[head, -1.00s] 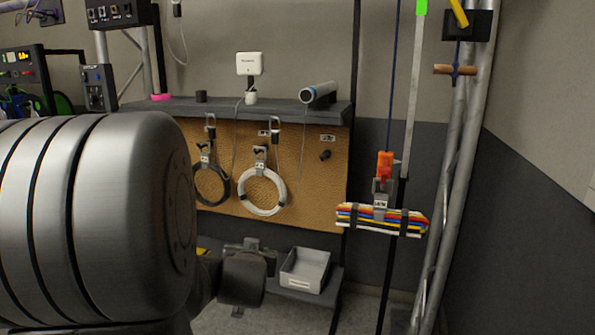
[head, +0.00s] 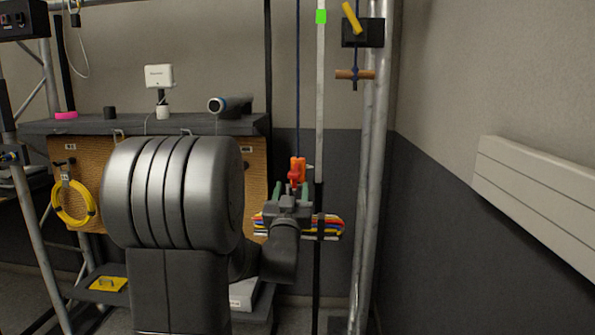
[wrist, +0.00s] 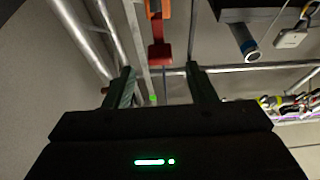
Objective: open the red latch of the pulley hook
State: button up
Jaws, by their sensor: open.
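The orange pulley hook (head: 299,164) hangs on a dark blue rope, with its red latch (head: 293,178) low on its front. A bundle of coloured cables (head: 330,228) lies below it, partly hidden by my arm. My gripper (head: 291,188) is open and empty, pointing up just under the latch. In the wrist view the red latch (wrist: 160,55) shows between the lines of the two fingers and looks just beyond their tips. The orange body (wrist: 153,8) is cut off at the top edge. I cannot tell whether a finger touches the latch.
A pale upright strip with a green mark (head: 321,17) stands right of the rope. A metal truss (head: 372,160) and a wooden handle (head: 355,74) are farther right. A shelf (head: 60,127) and a yellow cable coil (head: 72,205) are left.

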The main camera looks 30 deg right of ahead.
aim_at(294, 171)
jog(key=x, duration=0.8)
jog(key=shift+w+d, duration=0.15)
jog(key=shift+r+p, duration=0.1)
jog(key=shift+p, duration=0.25)
grip_shut()
